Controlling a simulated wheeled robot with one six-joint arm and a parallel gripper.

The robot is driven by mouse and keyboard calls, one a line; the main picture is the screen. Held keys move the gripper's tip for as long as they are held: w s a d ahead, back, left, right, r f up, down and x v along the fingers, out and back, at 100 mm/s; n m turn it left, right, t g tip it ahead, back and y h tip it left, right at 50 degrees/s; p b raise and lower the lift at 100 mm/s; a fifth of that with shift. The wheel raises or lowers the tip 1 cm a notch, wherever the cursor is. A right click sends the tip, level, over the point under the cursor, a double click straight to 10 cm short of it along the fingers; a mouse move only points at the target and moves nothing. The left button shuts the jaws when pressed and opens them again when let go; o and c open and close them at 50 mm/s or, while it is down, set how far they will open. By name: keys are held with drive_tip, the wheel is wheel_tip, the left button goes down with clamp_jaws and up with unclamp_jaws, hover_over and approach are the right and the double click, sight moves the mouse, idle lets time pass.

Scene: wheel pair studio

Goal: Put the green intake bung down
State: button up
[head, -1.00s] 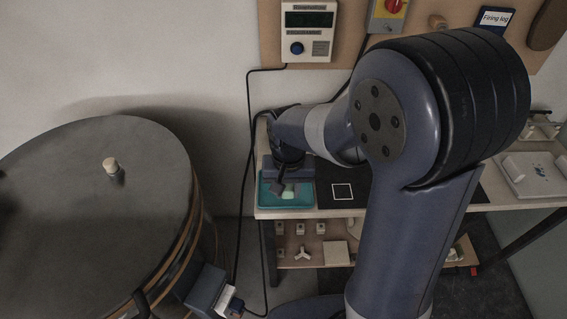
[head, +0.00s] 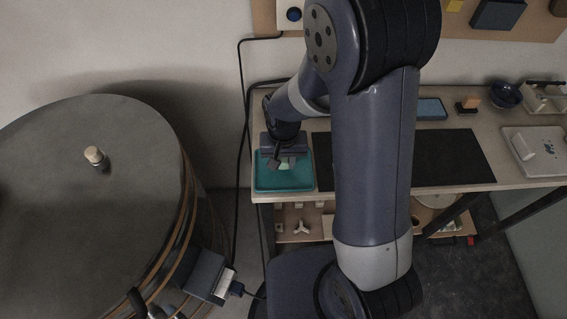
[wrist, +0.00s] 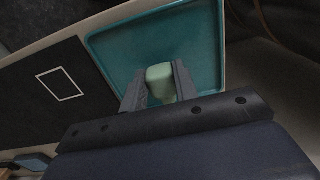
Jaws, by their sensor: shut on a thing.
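The green intake bung (wrist: 160,82) is pale green and sits between the fingers of my gripper (wrist: 152,88) in the wrist view. My gripper is shut on it. In the head view my gripper (head: 289,163) is over the teal tray (head: 285,185) at the left end of the bench, with only a little of the bung showing below it. The tray (wrist: 112,46) also lies behind the bung in the wrist view. I cannot tell whether the bung touches the tray floor.
A black mat (head: 455,160) lies right of the tray; its white square outline (wrist: 60,84) shows in the wrist view. A large round drum (head: 60,210) with a pale plug (head: 95,156) stands left. A blue bowl (head: 506,95) is at the back right. A lower shelf holds small parts.

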sight(283, 162)
drive_tip(key=shift+f, duration=0.95)
drive_tip(key=shift+f, duration=0.1)
drive_tip(key=o, duration=1.1)
wheel_tip(283, 162, up, 12)
drive_tip(key=shift+r, duration=0.15)
